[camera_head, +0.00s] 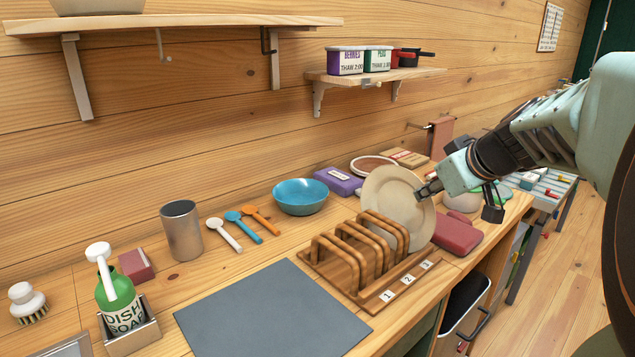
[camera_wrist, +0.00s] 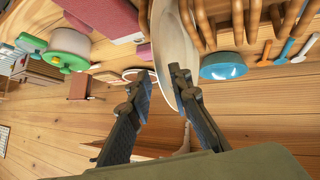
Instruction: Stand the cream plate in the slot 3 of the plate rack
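The cream plate (camera_head: 391,195) is upright and slightly tilted at the far right end of the wooden plate rack (camera_head: 374,300). My gripper (camera_head: 428,190) is at the plate's right rim.
A red case (camera_head: 458,233) lies right of the plate. A small shelf (camera_head: 375,76) hangs above.

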